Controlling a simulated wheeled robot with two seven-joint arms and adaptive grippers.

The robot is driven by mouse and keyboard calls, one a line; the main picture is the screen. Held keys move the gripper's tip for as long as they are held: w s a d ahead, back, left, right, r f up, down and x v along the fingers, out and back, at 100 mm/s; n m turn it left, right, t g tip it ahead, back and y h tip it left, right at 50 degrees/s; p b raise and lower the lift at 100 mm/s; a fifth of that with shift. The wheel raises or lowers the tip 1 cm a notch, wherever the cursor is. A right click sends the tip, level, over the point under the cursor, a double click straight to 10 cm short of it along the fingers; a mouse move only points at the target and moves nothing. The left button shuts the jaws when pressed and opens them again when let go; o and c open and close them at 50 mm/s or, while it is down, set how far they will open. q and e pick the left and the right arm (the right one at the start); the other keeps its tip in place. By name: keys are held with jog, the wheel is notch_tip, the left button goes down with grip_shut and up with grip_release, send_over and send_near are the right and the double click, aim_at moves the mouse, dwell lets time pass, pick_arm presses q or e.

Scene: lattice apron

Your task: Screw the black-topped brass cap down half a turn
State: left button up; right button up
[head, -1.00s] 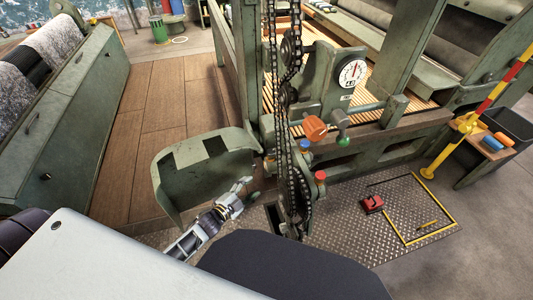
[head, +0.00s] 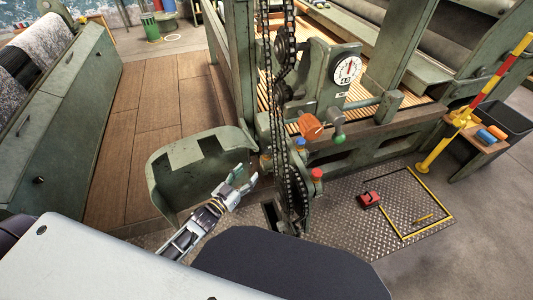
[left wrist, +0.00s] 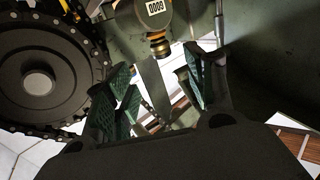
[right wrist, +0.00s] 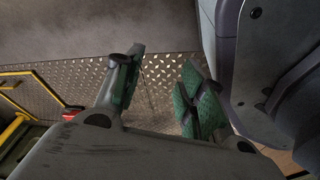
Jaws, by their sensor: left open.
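In the left wrist view a brass fitting with a dark band (left wrist: 159,46) sits below a small number counter (left wrist: 156,8); it looks like the black-topped cap, though its top is hard to make out. My left gripper (left wrist: 157,88) is open and empty, with the fitting ahead of the gap between its fingers and apart from them. In the head view my left gripper (head: 240,184) is beside the green curved guard and left of the chain. The cap is not clear there. My right gripper (right wrist: 160,85) is open and empty above the tread-plate floor, and shows only in its own wrist view.
A chain and sprocket (left wrist: 38,85) stand close to the left gripper. The green curved guard (head: 160,180), a red-topped knob (head: 316,175), an orange knob (head: 311,127) and a green knob (head: 338,139) are nearby. A red block (head: 369,199) lies on the tread plate.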

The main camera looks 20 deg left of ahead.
aim_at(264, 155)
pick_arm(q)
jog(key=shift+w, duration=0.15)
jog(key=shift+b+x, duration=0.65)
jog(key=shift+x, duration=4.6)
jog(key=shift+w+d, duration=0.25)
jog(key=shift+w, duration=0.45)
jog(key=shift+w+d, duration=0.25)
jog(key=shift+w, duration=0.5)
pick_arm(e)
jog(key=w+a+r, duration=0.2)
jog(key=w+r, duration=0.1)
jog(key=shift+a, duration=0.1)
pick_arm(q)
jog(key=shift+c, duration=0.3)
pick_arm(e)
jog(key=shift+d, duration=0.2)
